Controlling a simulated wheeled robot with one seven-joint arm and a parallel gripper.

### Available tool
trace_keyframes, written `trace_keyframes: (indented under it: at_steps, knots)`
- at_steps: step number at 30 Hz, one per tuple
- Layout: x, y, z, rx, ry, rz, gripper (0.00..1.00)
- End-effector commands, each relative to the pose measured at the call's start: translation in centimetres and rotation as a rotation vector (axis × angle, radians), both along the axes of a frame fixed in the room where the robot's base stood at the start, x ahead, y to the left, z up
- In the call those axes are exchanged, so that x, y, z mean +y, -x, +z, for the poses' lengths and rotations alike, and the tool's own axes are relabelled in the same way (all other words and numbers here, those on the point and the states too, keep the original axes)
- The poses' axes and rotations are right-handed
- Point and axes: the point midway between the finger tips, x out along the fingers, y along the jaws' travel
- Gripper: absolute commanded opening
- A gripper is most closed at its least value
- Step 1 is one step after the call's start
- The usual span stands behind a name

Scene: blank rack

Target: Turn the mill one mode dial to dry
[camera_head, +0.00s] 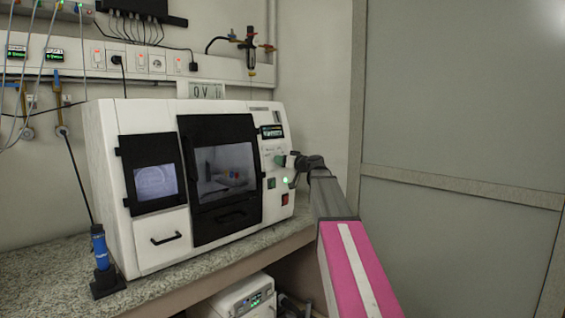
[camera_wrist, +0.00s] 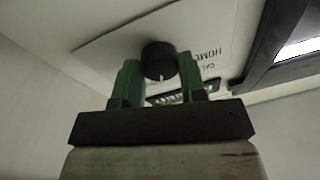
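The mill (camera_head: 165,175) is a white benchtop machine with a dark door and a control panel on its right side. In the wrist view the mode dial (camera_wrist: 158,60) is a round black knob with a short white mark at its lower edge. My gripper (camera_wrist: 159,68) has green fingers, one on each side of the dial, and both seem to touch it. The words HOME and CAL are on the panel beside the dial. Other labels are hidden or unreadable, including any dry mark. In the head view my gripper (camera_head: 283,160) is at the panel and hides the dial.
The panel has a small display (camera_head: 272,131), a green button (camera_head: 271,183) and a red switch (camera_head: 285,199) close to my gripper. A blue tool (camera_head: 101,248) stands on the granite bench (camera_head: 50,275) at left. A grey partition (camera_head: 460,90) is at right.

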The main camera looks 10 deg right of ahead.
Motion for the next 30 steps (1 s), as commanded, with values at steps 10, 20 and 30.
trace_keyframes:
  at_steps: [10,20,30]
  knots:
    - [0.03,0.08,-0.03,0.038,-0.052,-0.009,0.14]
    - [0.1,0.18,-0.04,0.175,-0.241,-0.044,0.15]
    - [0.17,0.21,-0.04,0.323,-0.444,-0.083,0.15]
